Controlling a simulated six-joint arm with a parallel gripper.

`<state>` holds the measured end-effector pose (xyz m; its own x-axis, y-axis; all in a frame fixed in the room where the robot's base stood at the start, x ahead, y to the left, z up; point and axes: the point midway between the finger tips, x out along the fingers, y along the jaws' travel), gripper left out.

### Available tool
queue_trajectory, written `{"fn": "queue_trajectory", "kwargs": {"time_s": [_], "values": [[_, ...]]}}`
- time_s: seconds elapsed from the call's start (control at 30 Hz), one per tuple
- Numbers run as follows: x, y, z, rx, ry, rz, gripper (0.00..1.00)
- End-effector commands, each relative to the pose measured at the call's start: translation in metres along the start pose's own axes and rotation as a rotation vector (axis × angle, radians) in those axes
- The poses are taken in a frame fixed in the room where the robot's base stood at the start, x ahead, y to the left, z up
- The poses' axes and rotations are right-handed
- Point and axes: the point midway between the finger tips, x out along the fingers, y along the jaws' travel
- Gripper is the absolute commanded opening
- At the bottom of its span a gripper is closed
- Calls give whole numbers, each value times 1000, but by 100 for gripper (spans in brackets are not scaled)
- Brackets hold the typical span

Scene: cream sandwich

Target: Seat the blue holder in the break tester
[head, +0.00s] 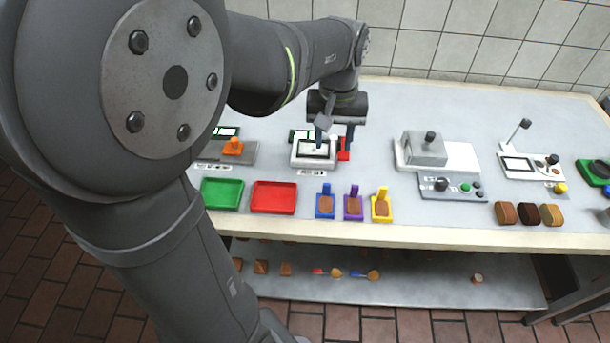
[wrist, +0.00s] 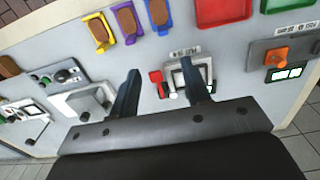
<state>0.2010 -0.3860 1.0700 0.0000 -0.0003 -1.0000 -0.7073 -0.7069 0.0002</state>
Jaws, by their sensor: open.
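The blue holder (head: 325,207) stands on the table near the front edge, with a brown piece in it and an upright tab. It also shows at the top of the wrist view (wrist: 157,14). My gripper (head: 335,139) is open and empty, above a small white machine (head: 301,158) with a red part (head: 344,154) at its side. In the wrist view my gripper's fingers (wrist: 160,68) are spread, with the white machine (wrist: 174,77) behind them. The blue holder is apart from my gripper, nearer the table's front. I cannot tell which machine is the break tester.
A purple holder (head: 353,208) and a yellow holder (head: 382,210) stand right of the blue one. Red (head: 274,210) and green (head: 222,208) trays lie left. An orange-topped machine (head: 233,147) stands behind the trays. A grey box machine (head: 424,150) stands right.

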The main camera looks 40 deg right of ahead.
Motion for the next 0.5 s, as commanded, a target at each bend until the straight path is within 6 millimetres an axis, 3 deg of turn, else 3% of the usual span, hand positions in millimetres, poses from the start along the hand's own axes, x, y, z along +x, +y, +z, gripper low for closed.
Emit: {"fn": "queue_trajectory", "kwargs": {"time_s": [0.5], "values": [[102, -1, 2, 0, -4, -2, 44]]}}
